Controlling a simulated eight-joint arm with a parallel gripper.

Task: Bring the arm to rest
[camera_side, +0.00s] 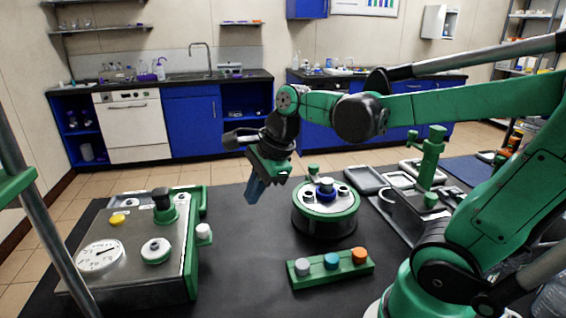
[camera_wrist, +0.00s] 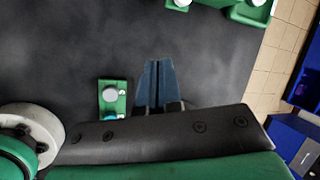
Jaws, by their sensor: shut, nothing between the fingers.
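My gripper (camera_side: 254,190) hangs above the dark table in the side view, with its blue fingers pointing down and slightly left. It is shut and empty. In the wrist view its two blue fingers (camera_wrist: 158,85) lie side by side over bare table. My green arm reaches in from the right and holds the gripper clear of the table, left of the round green and white vessel (camera_side: 326,222).
A panel with a dial (camera_side: 100,257) and knobs stands at left. A green block with grey, blue and orange caps (camera_side: 331,268) lies in front of the vessel. Trays (camera_side: 364,180) and a green stand (camera_side: 430,160) are at right. Table between panel and vessel is bare.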

